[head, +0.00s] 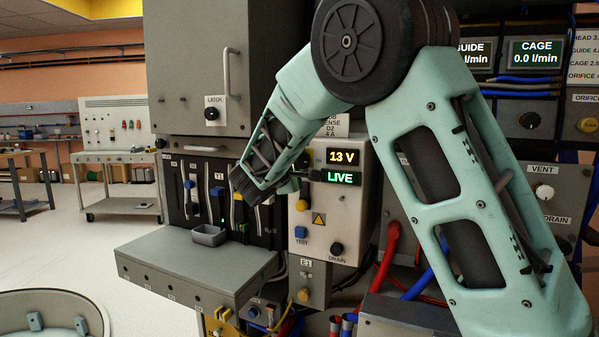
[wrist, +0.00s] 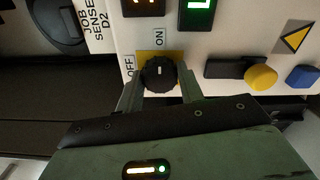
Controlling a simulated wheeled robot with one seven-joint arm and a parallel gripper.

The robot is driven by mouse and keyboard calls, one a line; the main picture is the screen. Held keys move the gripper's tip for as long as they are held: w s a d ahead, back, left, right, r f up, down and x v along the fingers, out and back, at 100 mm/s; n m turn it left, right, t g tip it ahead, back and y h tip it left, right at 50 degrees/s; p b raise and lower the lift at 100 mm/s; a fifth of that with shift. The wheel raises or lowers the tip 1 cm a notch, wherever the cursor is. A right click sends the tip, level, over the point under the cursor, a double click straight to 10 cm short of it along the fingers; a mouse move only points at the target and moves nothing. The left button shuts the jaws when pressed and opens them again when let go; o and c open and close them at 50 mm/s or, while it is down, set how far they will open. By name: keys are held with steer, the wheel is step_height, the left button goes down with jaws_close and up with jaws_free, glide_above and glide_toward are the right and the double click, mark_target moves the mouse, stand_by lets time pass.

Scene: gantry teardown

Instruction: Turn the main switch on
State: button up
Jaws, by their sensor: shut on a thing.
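The main switch is a black round knob (wrist: 159,74) on a yellow plate, with OFF and ON labels beside it in the wrist view. Its white mark points up in that picture, toward the ON label. My gripper (wrist: 160,88) has one finger on each side of the knob and is shut on it. The box's displays read 13 V (head: 343,157) and a green LIVE (head: 341,177).
A yellow button (wrist: 261,78) and a blue button (wrist: 302,77) sit right of the knob in the wrist view. A grey shelf (head: 195,265) with a small tray (head: 208,236) juts out below left. Red hoses (head: 388,256) hang at right. Open floor lies left.

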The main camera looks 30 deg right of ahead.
steer(key=shift+f, duration=0.1)
stand_by(0.3)
steer(key=o, duration=1)
steer(key=shift+s+a, duration=0.1)
steer(key=v, duration=1.7)
steer(key=shift+b, duration=0.3)
steer(key=shift+a, duration=0.15)
